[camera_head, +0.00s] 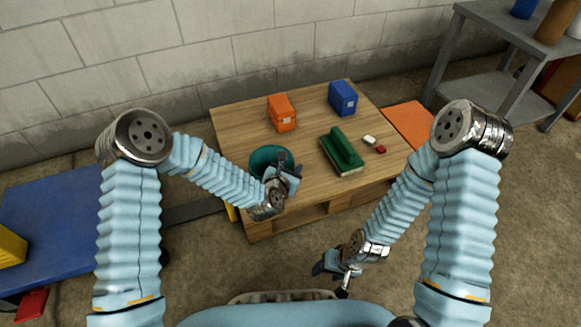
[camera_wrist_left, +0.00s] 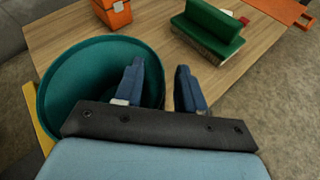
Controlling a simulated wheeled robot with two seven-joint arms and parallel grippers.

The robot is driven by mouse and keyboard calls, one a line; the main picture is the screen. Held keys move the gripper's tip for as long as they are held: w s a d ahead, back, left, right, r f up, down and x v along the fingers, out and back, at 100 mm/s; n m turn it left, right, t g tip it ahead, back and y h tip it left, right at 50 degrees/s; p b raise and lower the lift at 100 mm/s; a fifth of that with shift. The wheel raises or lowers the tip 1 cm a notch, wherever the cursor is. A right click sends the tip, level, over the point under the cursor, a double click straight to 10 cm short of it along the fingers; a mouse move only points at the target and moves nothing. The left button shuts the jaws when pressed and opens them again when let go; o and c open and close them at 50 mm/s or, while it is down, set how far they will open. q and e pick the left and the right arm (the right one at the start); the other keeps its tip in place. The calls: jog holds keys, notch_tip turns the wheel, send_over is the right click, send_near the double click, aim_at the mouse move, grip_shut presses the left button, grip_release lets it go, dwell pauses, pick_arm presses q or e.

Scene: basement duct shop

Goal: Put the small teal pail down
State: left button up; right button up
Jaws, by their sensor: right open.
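The small teal pail (camera_head: 265,158) is at the left front part of the wooden pallet table (camera_head: 230,125). It looks upright; whether its base touches the wood is hidden. My left gripper (camera_head: 287,172) is at the pail's right side. In the left wrist view the pail (camera_wrist_left: 75,85) fills the left, and my left gripper (camera_wrist_left: 160,85) has one finger over the pail's inside and the other outside, with a visible gap on both sides of the rim. My right gripper (camera_head: 335,270) is open and empty, low in front of the table.
An orange box (camera_head: 282,112), a blue box (camera_head: 342,98) and a green block-shaped piece (camera_head: 342,151) stand on the table. Small white (camera_head: 369,140) and red (camera_head: 381,149) pieces lie beside the green one. The table's middle is clear. A grey shelf (camera_head: 480,90) stands at right.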

pick_arm(q)
jog(key=shift+s+r+p, duration=0.15)
jog(key=shift+r+p, duration=0.35)
jog(key=shift+p, duration=0.05)
jog(key=v, duration=1.2)
jog(key=s+a+f+m+g, duration=0.5)
jog(key=s+f+m, duration=0.3)
jog(key=m, duration=0.5)
jog(key=s+a+f+m+g+y, duration=0.1)
jog(key=s+a+f+m+g, duration=0.5)
jog(key=m, duration=0.8)
notch_tip(320, 180, down, 4)
jog(key=shift+s+a+r+g+p, duration=0.1)
jog(key=shift+s+a+g+p, duration=0.2)
jog(key=shift+s, duration=0.95)
notch_tip(320, 180, up, 10)
jog(key=p, duration=1)
jog(key=shift+d+r+m+p, duration=0.25)
jog(key=shift+d+m+p, duration=0.05)
jog(key=shift+d+p, duration=0.1)
